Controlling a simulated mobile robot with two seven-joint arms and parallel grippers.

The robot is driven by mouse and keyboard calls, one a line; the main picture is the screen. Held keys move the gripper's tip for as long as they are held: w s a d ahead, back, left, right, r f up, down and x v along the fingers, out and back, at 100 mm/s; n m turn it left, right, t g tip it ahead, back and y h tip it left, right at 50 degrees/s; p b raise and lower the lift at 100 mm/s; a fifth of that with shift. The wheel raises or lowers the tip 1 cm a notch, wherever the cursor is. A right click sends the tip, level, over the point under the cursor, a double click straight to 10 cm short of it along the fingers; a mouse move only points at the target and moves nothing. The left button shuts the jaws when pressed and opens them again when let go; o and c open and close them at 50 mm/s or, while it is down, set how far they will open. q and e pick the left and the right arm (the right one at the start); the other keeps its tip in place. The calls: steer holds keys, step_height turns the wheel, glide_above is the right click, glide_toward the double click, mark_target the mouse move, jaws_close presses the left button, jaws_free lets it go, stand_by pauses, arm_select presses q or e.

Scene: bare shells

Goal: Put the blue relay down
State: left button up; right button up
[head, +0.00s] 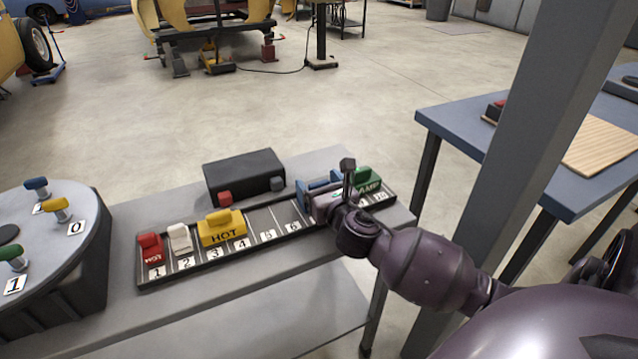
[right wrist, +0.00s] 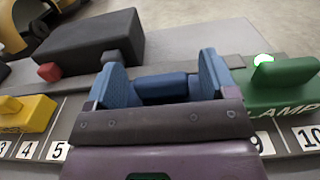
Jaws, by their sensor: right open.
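The blue relay (right wrist: 163,87) shows in the right wrist view as a blue block between the two blue fingers of my right gripper (right wrist: 163,80). In the head view the right gripper (head: 320,190) is over the right part of the numbered rail (head: 270,248), between the number 6 mark and the green relay. The gripper is open, with a finger on either side of the relay. The relay's lower part and the slot marks under it are hidden by my gripper. Whether the fingers touch it I cannot tell. My left gripper is not in view.
The green LAMP relay (head: 368,180) is close on the right. Red (head: 150,247), white (head: 180,238) and yellow HOT (head: 222,227) relays sit at the rail's left. A black box (head: 244,174) stands behind. A grey post (head: 520,150) stands right; a round stand (head: 75,240) is left.

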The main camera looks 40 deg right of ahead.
steer(key=shift+r, duration=0.2)
steer(key=shift+s, duration=0.25)
steer(key=p+v, duration=0.1)
steer(key=v, duration=0.9)
steer(key=shift+s+a, duration=0.3)
steer(key=shift+s, duration=0.4)
